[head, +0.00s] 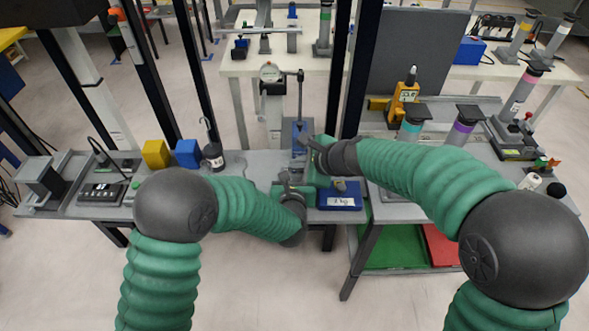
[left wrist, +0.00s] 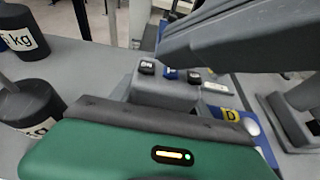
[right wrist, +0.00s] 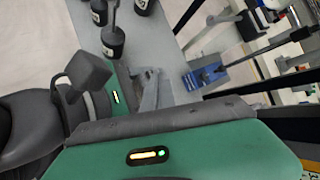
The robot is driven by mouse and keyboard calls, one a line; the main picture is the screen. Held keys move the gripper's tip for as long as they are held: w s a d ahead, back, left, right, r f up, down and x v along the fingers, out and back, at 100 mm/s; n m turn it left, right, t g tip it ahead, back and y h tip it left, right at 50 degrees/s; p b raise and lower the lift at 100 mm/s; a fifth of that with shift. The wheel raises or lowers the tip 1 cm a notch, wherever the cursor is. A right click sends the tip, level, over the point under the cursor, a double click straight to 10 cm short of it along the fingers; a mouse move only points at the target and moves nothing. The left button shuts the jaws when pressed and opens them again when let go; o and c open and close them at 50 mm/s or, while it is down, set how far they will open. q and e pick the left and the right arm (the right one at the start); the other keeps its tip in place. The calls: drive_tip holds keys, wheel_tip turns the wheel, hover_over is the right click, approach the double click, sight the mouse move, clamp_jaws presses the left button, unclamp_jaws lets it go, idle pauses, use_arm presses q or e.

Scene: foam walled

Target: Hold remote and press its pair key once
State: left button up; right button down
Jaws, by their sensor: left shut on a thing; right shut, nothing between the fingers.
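My left gripper (head: 286,178) is over the bench front at the middle of the head view. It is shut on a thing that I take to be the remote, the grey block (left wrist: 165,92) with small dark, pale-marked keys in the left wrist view. Its grip edges are hard to make out. My right gripper (head: 307,144) is shut and empty, just above and right of the left one. Its dark grey parts cross the upper right of the left wrist view. I cannot tell whether it touches a key. The remote is mostly hidden in the head view.
Black hooked weights (head: 213,155) and yellow (head: 155,153) and blue blocks (head: 187,153) stand left on the bench. A blue labelled unit (head: 340,201) sits close on the right. A dark upright post (head: 337,80) rises behind my grippers. Bare bench (head: 245,160) lies left.

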sight(297, 174)
drive_tip(key=shift+r, duration=0.6)
wheel_tip(297, 174, up, 5)
idle(0.4)
idle(0.4)
use_arm(q)
drive_tip(key=o, duration=1.6)
drive_tip(key=shift+s, duration=0.1)
